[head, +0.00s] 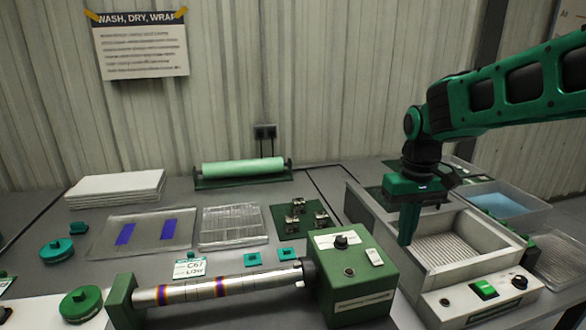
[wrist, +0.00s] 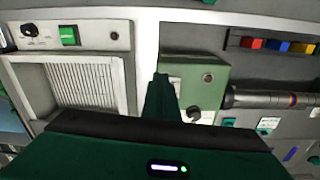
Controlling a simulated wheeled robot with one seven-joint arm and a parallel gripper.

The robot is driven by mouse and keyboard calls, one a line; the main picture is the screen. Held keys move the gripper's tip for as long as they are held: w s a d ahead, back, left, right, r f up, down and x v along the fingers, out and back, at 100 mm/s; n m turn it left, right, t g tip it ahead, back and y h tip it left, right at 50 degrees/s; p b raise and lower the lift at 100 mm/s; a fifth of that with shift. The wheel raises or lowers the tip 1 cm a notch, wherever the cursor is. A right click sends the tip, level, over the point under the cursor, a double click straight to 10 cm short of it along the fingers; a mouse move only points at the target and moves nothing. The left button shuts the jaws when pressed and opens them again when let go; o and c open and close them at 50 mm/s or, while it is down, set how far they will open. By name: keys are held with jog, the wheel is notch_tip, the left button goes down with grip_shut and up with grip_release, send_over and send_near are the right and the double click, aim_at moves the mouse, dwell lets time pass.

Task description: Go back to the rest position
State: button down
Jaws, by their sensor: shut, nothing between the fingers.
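My gripper (head: 406,238) is shut and empty. It points down over the left rim of the grey ultrasonic-style bath (head: 440,217), close to the green control box (head: 352,275). In the wrist view my gripper's fingers (wrist: 160,82) are together, with the bath (wrist: 85,85) on the left and the green box (wrist: 207,72) on the right. My green arm reaches in from the right in the head view. I cannot tell the exact height of the fingertips above the rim.
A metal rod (head: 215,288) runs left from the green box. A bin with blue liquid (head: 497,204) stands right of the bath. Trays (head: 138,233), a green roll (head: 243,167), a white stack (head: 116,187) and small green parts (head: 252,259) cover the bench. Open air lies above the bench.

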jog(key=s+d+f+m, duration=0.1)
jog(key=s+d+m, duration=0.2)
jog(key=s, duration=0.9)
jog(key=s+d+f+m, duration=0.2)
jog(key=s+d+m, duration=0.2)
jog(key=s+d, duration=0.5)
jog(key=s, duration=0.3)
jog(key=shift+s+f, duration=0.25)
jog(key=shift+s, duration=0.05)
